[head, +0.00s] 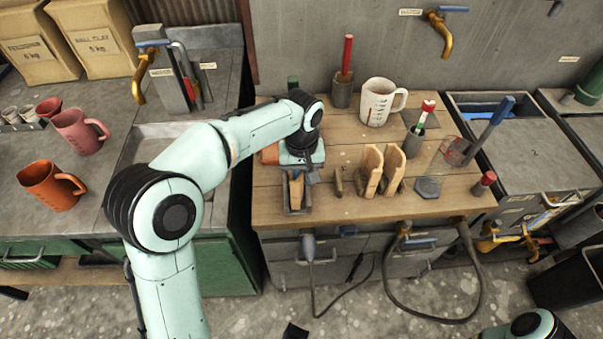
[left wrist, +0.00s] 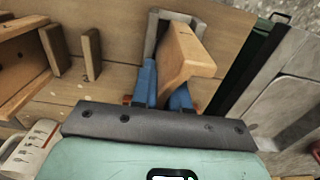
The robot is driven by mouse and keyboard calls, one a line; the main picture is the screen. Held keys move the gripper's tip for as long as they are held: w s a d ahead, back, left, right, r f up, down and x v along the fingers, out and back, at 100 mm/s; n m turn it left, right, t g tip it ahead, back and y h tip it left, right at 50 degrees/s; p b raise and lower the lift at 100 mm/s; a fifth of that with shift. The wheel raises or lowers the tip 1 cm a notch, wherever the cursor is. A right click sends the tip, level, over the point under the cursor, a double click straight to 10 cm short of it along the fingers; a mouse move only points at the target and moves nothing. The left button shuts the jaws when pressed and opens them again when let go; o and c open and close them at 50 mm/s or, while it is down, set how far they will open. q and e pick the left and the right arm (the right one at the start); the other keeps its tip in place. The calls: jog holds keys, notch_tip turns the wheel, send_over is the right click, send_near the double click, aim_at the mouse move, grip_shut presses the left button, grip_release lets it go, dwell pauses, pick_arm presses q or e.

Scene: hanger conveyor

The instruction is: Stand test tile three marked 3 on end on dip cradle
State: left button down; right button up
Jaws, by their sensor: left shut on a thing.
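My left gripper (head: 298,174) is at the left front of the wooden bench top. In the left wrist view its blue fingers (left wrist: 165,92) are shut on a tan tile (left wrist: 185,55). The tile stands tilted in or just over a small grey open-topped holder (head: 299,207); I cannot tell whether it touches the bottom. No number shows on it. Two similar tan tiles (head: 383,170) stand upright to the right, beside short brown bars (head: 338,182). None of these is labelled as the dip cradle. My right gripper is out of view.
A white measuring jug (head: 381,102), a red-handled tool (head: 346,62) in a pot and a dark hexagonal block (head: 428,187) stand on the bench. A sink (head: 165,140) lies left, with orange and pink jugs (head: 52,186) beyond. The bench front edge is close to the holder.

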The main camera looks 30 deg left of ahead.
pick_arm(q)
jog(key=c, duration=1.1)
grip_release()
jog(key=shift+o, duration=0.2)
notch_tip(320, 180, up, 14)
jog(key=p, duration=0.3)
jog(key=shift+f, duration=0.25)
